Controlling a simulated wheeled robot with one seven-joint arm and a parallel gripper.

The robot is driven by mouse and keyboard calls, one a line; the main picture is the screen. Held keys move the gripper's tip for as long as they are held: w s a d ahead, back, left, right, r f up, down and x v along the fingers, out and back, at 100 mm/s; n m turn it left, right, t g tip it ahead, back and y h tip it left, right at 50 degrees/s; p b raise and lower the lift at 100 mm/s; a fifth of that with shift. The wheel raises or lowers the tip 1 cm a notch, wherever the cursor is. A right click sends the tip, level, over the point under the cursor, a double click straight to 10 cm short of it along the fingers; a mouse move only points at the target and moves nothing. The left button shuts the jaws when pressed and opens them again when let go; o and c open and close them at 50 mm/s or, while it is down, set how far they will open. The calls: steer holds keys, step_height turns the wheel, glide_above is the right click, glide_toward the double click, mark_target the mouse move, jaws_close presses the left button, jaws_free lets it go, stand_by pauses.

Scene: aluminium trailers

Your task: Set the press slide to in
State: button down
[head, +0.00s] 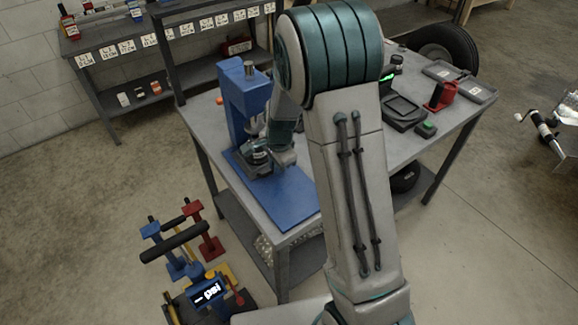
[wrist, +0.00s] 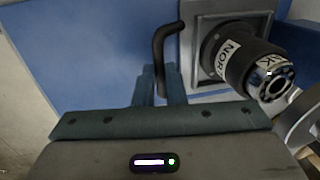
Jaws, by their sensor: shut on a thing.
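A blue press (head: 236,92) stands on the grey workbench, with a blue base plate (head: 290,203) in front of it. My gripper (head: 258,152) is down at the press, low in front of its column, and partly hidden by my own arm. In the wrist view my gripper (wrist: 160,82) is shut on a bent black handle (wrist: 164,42), which rises between its two fingers. Right of the handle, a grey plate (wrist: 210,22) carries a black cylinder (wrist: 245,65) with white lettering. I cannot tell the slide's position.
The workbench (head: 205,125) also holds a black device (head: 402,110), a red tool (head: 440,95) and a grey tray (head: 472,88) on its right side. A blue, red and black pump unit (head: 205,290) stands on the floor at lower left.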

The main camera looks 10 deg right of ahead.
steer(key=shift+w+a+r, duration=0.1)
steer(key=shift+w, duration=0.1)
steer(key=c, duration=1.5)
jaws_free()
step_height(320, 180, up, 14)
steer(key=s+d+b, duration=0.1)
steer(key=s, duration=0.1)
steer(key=shift+s+f, duration=0.15)
steer(key=shift+f, duration=0.1)
steer(key=s+d+r+n, duration=0.2)
steer(key=s+n, duration=0.4)
steer(key=s, duration=0.5)
steer(key=s+d+r+n+t, duration=0.1)
steer(key=s+d+r+n, duration=0.1)
steer(key=s+n, duration=0.5)
steer(key=s, duration=0.4)
steer(key=shift+s+d+n+h, duration=0.2)
steer(key=shift+s+n+h, duration=0.1)
steer(key=shift+h, duration=0.1)
